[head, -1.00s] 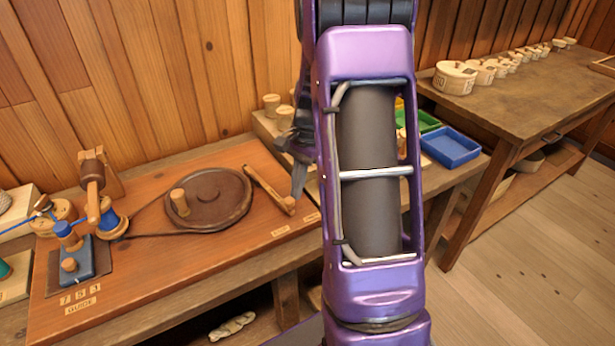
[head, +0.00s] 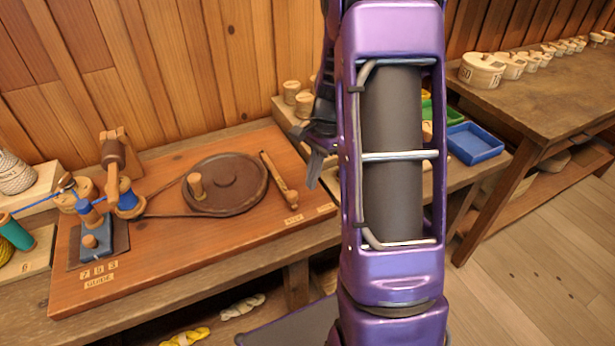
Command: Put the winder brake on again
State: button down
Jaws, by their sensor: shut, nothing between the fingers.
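The winder is a reddish wooden board (head: 190,255) with a dark round wheel (head: 240,195) that has a wooden crank knob (head: 196,186). The brake looks to be the slim wooden lever (head: 273,173) at the wheel's right. Its far end is close by the rim and its near end has a small knob (head: 291,197). I cannot tell whether the lever touches the rim. My gripper (head: 313,182) is shut and empty, just right of the lever and apart from it in the picture. My purple arm hides what lies behind it.
A small label (head: 293,219) lies by the lever's near end. On the left are a blue guide block (head: 97,243) and a blue-wound spool (head: 129,203), with a cord running to the wheel. A blue tray (head: 474,143) stands right of my arm. Wooden pegs stand behind the board.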

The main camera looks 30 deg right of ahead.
jog(key=d+p+v, duration=0.1)
jog(key=v, duration=0.9)
jog(key=shift+p, duration=0.3)
jog(key=shift+r, duration=0.1)
